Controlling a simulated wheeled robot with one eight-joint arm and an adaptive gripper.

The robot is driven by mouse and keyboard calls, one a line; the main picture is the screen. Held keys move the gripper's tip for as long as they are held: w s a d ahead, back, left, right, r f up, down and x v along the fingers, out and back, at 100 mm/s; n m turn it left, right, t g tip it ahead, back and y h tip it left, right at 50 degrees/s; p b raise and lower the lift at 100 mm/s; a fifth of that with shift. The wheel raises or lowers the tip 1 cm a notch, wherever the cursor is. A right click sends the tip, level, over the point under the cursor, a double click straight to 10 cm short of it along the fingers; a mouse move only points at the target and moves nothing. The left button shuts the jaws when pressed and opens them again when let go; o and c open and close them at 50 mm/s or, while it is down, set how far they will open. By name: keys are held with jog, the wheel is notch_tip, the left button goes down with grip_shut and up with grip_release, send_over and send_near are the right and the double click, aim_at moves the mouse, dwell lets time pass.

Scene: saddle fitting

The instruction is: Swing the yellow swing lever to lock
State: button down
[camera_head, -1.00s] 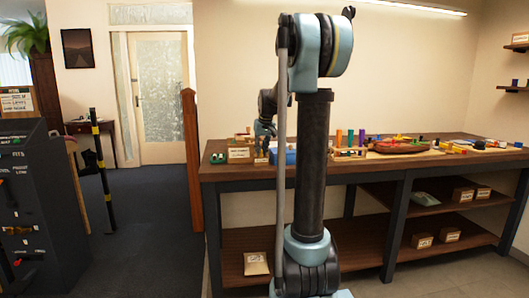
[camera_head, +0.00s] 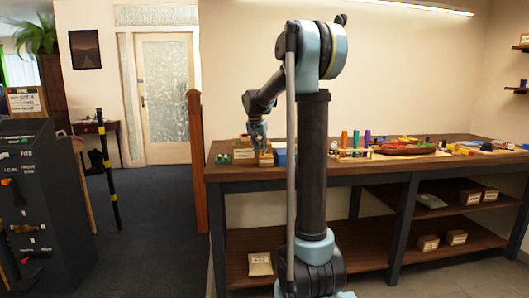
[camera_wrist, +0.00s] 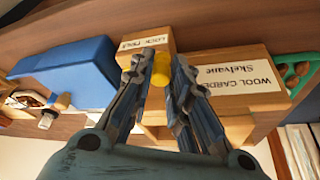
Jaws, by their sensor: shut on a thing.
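The yellow swing lever shows as a short yellow cylinder (camera_wrist: 161,71) between my fingertips in the wrist view. It sits against a wooden block with a white label that appears to begin "LOCK". My gripper (camera_wrist: 160,76) is shut on the yellow cylinder, with one finger on each side. In the head view my gripper (camera_head: 261,150) is small, at the left end of the workbench, over the wooden fixture (camera_head: 243,154). The lever's far end and its pivot are hidden, and its angle cannot be told.
A blue box (camera_wrist: 75,70) stands left of the fixture in the wrist view. The workbench (camera_head: 350,168) holds several coloured pieces farther right. A wooden post (camera_head: 196,150) stands by the bench's left end.

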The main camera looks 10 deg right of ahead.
jog(key=shift+w+a+m, duration=0.1)
jog(key=shift+w+m, duration=0.05)
jog(key=shift+m, duration=0.25)
jog(key=c, duration=1.5)
grip_release()
jog(key=shift+r, duration=0.1)
jog(key=shift+v, duration=3.85)
jog(key=shift+a, duration=0.1)
